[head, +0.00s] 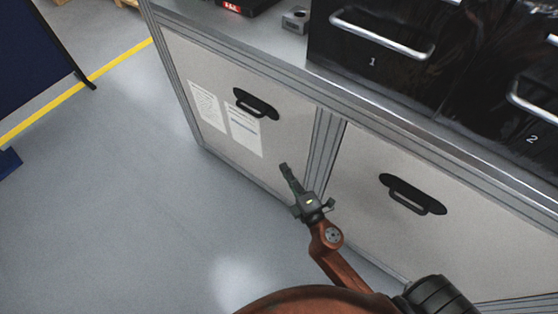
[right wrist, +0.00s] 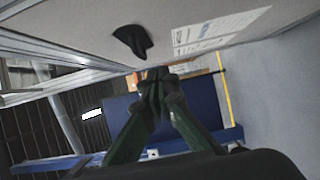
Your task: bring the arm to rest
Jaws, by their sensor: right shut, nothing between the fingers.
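My right gripper (head: 285,168) is in the middle of the head view, in front of the bench cabinet's lower panels and below the worktop. Its arm comes up from the bottom of the picture. In the right wrist view its dark green fingers (right wrist: 155,75) meet at their tips, with nothing seen between them. The gripper appears apart from the panels. My left gripper is in neither view.
The bench (head: 270,62) has pale cabinet doors with black handles (head: 255,103). Black drawers (head: 372,62) numbered 1 and 2 stand on top, near a small grey metal part (head: 296,19). Grey floor (head: 100,190) on the left is clear. A blue panel (head: 35,60) stands far left.

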